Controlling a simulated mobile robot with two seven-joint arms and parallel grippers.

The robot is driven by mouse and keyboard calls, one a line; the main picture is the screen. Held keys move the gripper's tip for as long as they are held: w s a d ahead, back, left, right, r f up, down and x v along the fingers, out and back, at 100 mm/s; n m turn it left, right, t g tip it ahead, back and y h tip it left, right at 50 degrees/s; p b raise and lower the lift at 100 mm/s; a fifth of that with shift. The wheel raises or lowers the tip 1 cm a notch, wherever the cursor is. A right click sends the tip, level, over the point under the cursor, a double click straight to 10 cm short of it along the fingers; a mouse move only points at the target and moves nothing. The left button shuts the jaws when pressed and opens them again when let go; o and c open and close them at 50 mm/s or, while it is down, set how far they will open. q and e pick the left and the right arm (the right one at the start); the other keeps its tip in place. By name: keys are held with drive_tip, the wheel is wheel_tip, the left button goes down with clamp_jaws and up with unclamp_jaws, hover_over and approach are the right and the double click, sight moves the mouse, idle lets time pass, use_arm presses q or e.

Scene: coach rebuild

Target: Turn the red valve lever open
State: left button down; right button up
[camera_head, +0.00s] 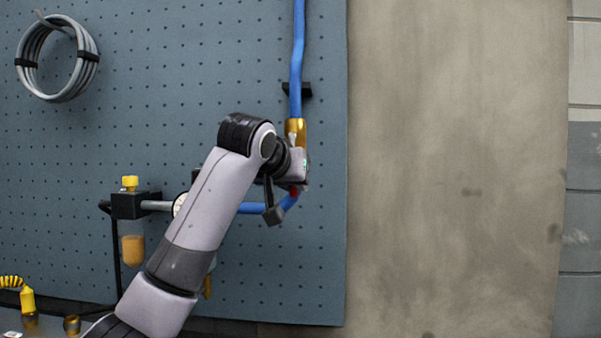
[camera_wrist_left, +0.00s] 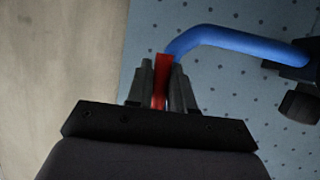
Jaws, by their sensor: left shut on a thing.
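The red valve lever (camera_wrist_left: 161,78) stands between the two fingers of my left gripper (camera_wrist_left: 162,88) in the left wrist view. The fingers are shut on it. In the head view my left gripper (camera_head: 285,200) is at the lower end of the brass valve fitting (camera_head: 296,130), and only a small red part of the lever (camera_head: 293,191) shows. My wrist hides most of the valve body, so the lever's angle is hard to tell. My right gripper is not in view.
A blue pipe (camera_head: 297,50) runs down the pegboard (camera_head: 170,70) into the fitting, and a blue hose (camera_head: 250,208) bends away to the left. A filter unit with a yellow knob (camera_head: 130,183) is left of my arm. A grey cable coil (camera_head: 57,58) hangs upper left. Bare wall lies right.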

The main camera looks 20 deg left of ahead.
use_arm(q)
drive_tip(key=shift+a+r, duration=0.1)
drive_tip(key=shift+a, duration=0.2)
idle(0.4)
drive_tip(key=c, duration=1.1)
unclamp_jaws()
drive_tip(key=shift+b+v, duration=0.75)
drive_tip(key=shift+v, duration=2.85)
drive_tip(key=shift+d, duration=0.1)
